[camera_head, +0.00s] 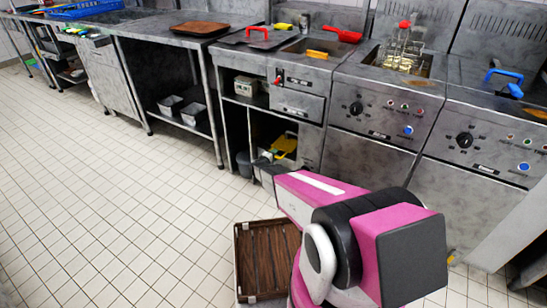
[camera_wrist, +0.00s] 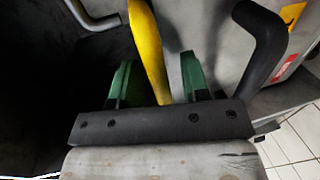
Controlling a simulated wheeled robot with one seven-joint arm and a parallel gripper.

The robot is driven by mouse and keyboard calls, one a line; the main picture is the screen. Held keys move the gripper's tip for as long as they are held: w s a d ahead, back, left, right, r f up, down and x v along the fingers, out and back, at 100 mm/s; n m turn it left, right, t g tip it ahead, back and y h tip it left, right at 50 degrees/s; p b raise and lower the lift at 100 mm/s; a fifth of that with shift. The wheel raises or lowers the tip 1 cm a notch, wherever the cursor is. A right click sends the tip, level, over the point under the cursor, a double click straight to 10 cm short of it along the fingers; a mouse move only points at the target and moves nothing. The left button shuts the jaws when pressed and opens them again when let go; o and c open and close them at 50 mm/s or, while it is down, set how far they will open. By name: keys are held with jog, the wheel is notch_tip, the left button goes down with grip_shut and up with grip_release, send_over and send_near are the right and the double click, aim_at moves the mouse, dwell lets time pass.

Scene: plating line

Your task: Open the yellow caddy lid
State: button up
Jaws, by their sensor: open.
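The yellow caddy lid (camera_head: 284,145) shows in the head view, low in the open bay under the counter. My gripper (camera_wrist: 157,66) has two green fingers spread apart in the wrist view. A yellow curved bar (camera_wrist: 146,42), seemingly part of the lid, runs between the fingers. Whether either finger touches it cannot be told. In the head view my arm reaches down to the bay, and my fingers cannot be made out there. The caddy's body is mostly hidden by my arm and shadow.
A dark curved handle (camera_wrist: 262,45) stands close right of my fingers in the wrist view. A grey bin (camera_head: 243,164) stands left of the yellow lid, and a box (camera_head: 246,86) sits on the shelf above. A brown slatted crate (camera_head: 238,262) lies on the floor by my arm. Floor at left is clear.

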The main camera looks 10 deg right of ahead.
grip_shut()
jog(key=f+v, duration=0.2)
jog(key=v, duration=1)
jog(key=shift+f, duration=0.3)
jog(key=shift+s+a, duration=0.15)
grip_release()
jog(key=v, duration=1)
jog(key=shift+s+a, duration=0.2)
jog(key=shift+s, duration=0.15)
jog(key=shift+r, duration=0.15)
